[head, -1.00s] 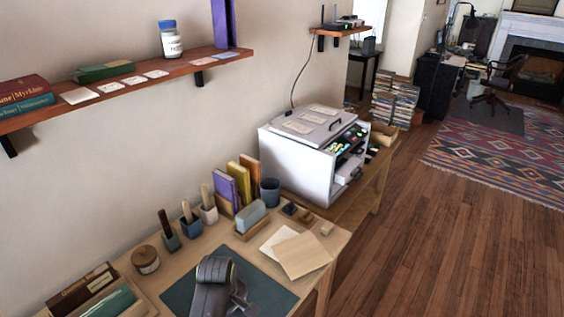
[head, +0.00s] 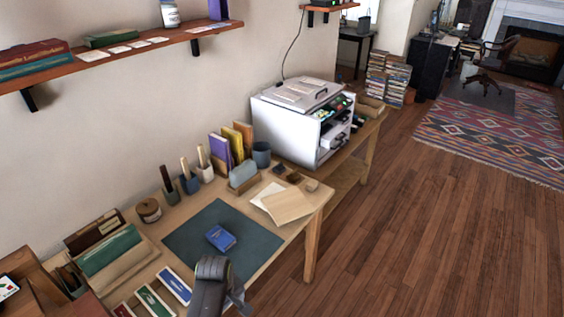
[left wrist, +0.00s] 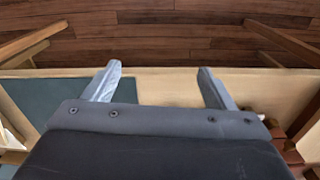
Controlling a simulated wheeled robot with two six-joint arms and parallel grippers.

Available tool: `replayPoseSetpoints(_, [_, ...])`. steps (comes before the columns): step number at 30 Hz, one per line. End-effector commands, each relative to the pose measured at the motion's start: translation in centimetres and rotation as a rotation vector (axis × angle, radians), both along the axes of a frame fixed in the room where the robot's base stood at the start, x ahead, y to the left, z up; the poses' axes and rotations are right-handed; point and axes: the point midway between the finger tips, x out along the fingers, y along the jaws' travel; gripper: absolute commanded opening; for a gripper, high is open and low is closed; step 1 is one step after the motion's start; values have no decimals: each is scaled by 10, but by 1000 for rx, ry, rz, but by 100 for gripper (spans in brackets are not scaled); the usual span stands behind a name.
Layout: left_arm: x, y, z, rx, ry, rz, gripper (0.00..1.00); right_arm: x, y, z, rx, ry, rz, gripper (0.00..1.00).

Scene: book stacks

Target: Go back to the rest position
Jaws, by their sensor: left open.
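My left gripper (head: 236,300) is at the bottom of the head view, by the desk's front edge. In the left wrist view it also shows (left wrist: 159,84), with its two fingers wide apart and nothing between them. The desk's edge and the wooden floor lie beyond the fingers. A small blue book (head: 221,238) lies on the dark teal mat (head: 262,243), apart from the gripper. My right gripper is in neither view.
Books stand in wooden holders (head: 108,250) at the desk's left. Pale sheets (head: 285,205) lie right of the mat. A white cabinet (head: 285,127) stands beyond. A wall shelf (head: 140,50) runs above. The floor (head: 420,220) to the right is clear.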

Motion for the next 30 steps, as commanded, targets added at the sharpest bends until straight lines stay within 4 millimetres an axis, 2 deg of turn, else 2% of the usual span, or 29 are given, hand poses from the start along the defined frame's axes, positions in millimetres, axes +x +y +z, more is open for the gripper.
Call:
replayPoseSetpoints(1, [-5,4,-16,3,4,-20,78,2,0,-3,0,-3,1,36])
replayPoseSetpoints(5, [-16,12,-51,5,-1,-78,78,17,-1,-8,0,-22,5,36])
replayPoseSetpoints(8, [-29,20,-85,10,-4,-132,78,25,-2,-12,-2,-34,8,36])
replayPoseSetpoints(11, [-49,31,-126,14,-10,-200,78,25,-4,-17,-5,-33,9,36])
replayPoseSetpoints(13, [-71,42,-163,18,-10,-260,78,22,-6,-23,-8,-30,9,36])
replayPoseSetpoints(15, [-100,56,-202,23,-14,-327,78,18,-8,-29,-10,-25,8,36])
replayPoseSetpoints(17, [-128,67,-233,28,-19,-385,78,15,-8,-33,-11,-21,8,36])
replayPoseSetpoints(20, [-180,88,-279,40,-26,-476,78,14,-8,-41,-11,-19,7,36])
replayPoseSetpoints(21, [-203,96,-295,46,-27,-513,78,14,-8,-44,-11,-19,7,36])
replayPoseSetpoints(25, [-275,123,-335,71,-35,-619,78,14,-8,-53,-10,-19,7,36])
replayPoseSetpoints(27, [-310,135,-349,86,-38,-669,78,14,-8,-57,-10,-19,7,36])
replayPoseSetpoints(30, [-348,148,-359,105,-41,-722,78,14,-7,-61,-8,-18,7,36])
